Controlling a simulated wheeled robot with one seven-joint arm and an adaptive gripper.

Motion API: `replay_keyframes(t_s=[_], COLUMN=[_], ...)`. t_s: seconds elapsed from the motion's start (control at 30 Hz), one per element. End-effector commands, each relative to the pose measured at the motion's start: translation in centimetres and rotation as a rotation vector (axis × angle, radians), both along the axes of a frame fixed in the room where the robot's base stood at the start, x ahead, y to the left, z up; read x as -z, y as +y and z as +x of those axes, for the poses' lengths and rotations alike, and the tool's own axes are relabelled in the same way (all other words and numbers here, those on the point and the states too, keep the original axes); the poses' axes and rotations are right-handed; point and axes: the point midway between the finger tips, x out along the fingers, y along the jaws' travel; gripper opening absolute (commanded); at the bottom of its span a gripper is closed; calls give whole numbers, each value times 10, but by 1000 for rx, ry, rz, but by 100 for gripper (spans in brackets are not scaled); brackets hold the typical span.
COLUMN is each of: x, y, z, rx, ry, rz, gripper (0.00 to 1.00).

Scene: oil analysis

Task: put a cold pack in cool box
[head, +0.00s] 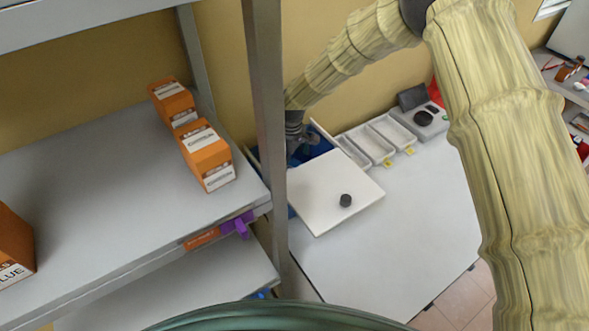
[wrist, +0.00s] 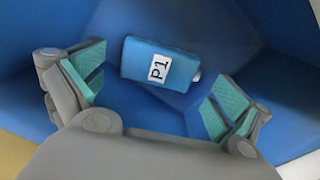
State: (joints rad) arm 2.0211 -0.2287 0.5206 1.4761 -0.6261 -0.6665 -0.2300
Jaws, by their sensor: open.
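My gripper (wrist: 157,88) is open in the wrist view, with one green-padded finger on each side. A blue pack with a white "P1" label and a small white cap (wrist: 140,60) lies between and beyond the fingertips, apart from both. It rests inside a blue-walled box (wrist: 265,40). In the head view my gripper (head: 298,140) reaches down into the blue box (head: 318,145), mostly hidden behind the shelf post and lid. A white lid with a black knob (head: 322,205) lies at the box's front, over the table. The pack is hidden in the head view.
A grey shelf (head: 90,200) with orange boxes (head: 206,155) stands at left, its post (head: 266,100) close to my arm. Grey trays (head: 370,145) and a small device (head: 423,118) sit at the back of the white table (head: 410,220). The table's front is clear.

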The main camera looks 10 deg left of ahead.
Motion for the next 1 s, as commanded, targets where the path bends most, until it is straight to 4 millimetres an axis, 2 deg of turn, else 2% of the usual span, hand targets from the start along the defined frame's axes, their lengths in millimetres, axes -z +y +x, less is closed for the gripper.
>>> replay_keyframes(t_s=[0.53, 0.7, 1.0], x=[-73, -84, -87], y=[0, 0, 0], z=[1, 0, 0], rx=[3, 1, 1], ry=[-1, 0, 0], rz=[1, 1, 1], gripper=[100, 100, 100])
